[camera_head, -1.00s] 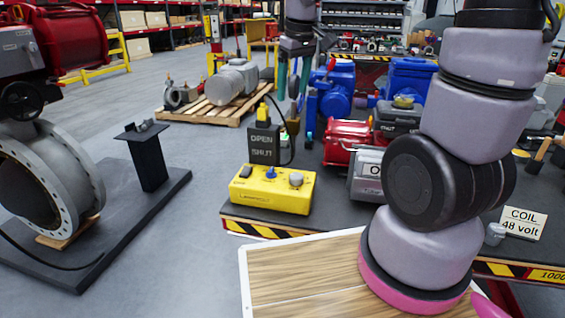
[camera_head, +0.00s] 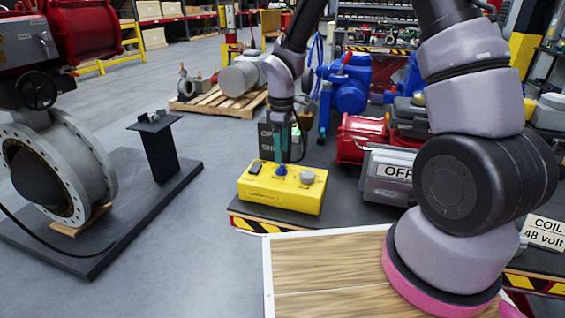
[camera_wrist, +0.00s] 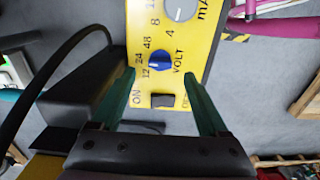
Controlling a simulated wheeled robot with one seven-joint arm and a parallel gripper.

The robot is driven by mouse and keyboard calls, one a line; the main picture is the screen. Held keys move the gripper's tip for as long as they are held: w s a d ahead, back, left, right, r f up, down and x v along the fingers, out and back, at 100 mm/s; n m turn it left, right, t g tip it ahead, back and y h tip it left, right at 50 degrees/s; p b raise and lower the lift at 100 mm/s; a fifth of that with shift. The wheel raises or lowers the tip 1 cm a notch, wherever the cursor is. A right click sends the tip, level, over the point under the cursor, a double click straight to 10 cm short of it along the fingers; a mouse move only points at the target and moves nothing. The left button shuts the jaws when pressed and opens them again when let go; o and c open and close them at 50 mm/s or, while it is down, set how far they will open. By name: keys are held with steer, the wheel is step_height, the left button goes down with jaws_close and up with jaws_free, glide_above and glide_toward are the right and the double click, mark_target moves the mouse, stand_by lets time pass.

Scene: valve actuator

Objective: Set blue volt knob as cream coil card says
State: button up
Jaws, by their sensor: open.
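The yellow control box (camera_head: 262,197) sits on the dark bench. Its blue volt knob (camera_wrist: 160,62) shows in the wrist view, with 12, 24 and 48 printed around it. Its white mark seems to face left, around 12 to 24; I cannot tell exactly. In the head view the blue knob (camera_head: 282,171) is just below my gripper (camera_head: 281,158). My gripper (camera_wrist: 160,85) is open and empty, its green fingers to either side of the knob's line in the wrist view. The cream coil card (camera_head: 544,233) reads "COIL 48 volt".
The box also carries a grey mA knob (camera_wrist: 180,9) and a black ON switch (camera_wrist: 162,100). A grey actuator (camera_head: 385,175) is to the right. A black cable (camera_wrist: 60,60) loops at left.

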mark_target(281, 166)
steer(key=shift+f, duration=2.4)
jaws_close()
steer(key=shift+m, duration=0.4)
steer(key=m, duration=0.4)
steer(key=shift+a+m, duration=0.1)
steer(key=shift+m, duration=2.4)
